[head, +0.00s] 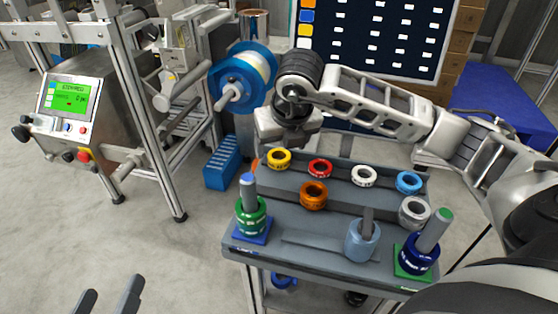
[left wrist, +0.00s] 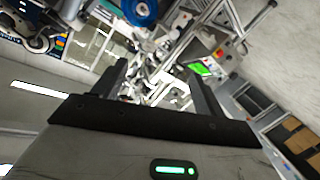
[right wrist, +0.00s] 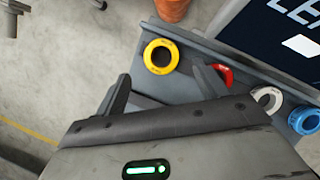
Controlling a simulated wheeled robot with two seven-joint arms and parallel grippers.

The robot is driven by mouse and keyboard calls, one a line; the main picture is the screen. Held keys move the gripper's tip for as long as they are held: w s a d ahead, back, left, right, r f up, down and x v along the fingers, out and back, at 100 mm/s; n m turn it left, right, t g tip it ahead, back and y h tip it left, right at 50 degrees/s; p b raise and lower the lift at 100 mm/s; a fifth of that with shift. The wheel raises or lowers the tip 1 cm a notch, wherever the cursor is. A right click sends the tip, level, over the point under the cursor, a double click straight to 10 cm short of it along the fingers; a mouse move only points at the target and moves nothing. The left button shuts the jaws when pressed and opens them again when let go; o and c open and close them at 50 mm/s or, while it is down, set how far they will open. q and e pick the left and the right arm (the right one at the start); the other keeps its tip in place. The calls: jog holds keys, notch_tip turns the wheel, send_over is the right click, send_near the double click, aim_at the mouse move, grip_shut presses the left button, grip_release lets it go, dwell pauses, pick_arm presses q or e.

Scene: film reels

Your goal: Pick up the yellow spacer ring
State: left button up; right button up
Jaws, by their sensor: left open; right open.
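The yellow spacer ring (head: 279,159) lies at the back left of the grey cart top (head: 300,245). It also shows in the right wrist view (right wrist: 161,56), beyond and between the fingertips, lying flat and apart from them. My right gripper (right wrist: 158,85) is open and empty. In the head view, the right arm reaches over from the right, and its wrist is above and just behind the yellow ring; the fingers are hidden there. My left gripper (head: 108,296) is open and empty at the lower left of the head view, away from the cart.
Red (head: 320,168), orange (head: 313,195), white (head: 364,175), blue (head: 409,182) and grey (head: 414,211) rings lie near the yellow one. Posts with green (head: 251,217), light blue (head: 361,242) and dark blue (head: 421,252) rings stand along the front. A machine frame stands left; open floor lies between.

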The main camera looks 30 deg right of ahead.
aim_at(281, 153)
jog(key=b+x, duration=0.1)
jog(key=x, duration=0.2)
jog(key=shift+s+d+f, duration=0.1)
jog(key=shift+s+d, duration=0.05)
jog(key=shift+w+f+b, duration=0.3)
jog(key=shift+w+f, duration=0.05)
jog(key=shift+f, duration=0.2)
jog(key=shift+d, duration=0.1)
jog(key=c, duration=0.9)
pick_arm(q)
jog(key=shift+d+r+n+h, duration=0.2)
jog(key=shift+r+n+h, duration=0.1)
jog(key=shift+r+h, duration=0.15)
pick_arm(e)
jog(key=shift+c, duration=1)
jog(key=shift+r, duration=0.15)
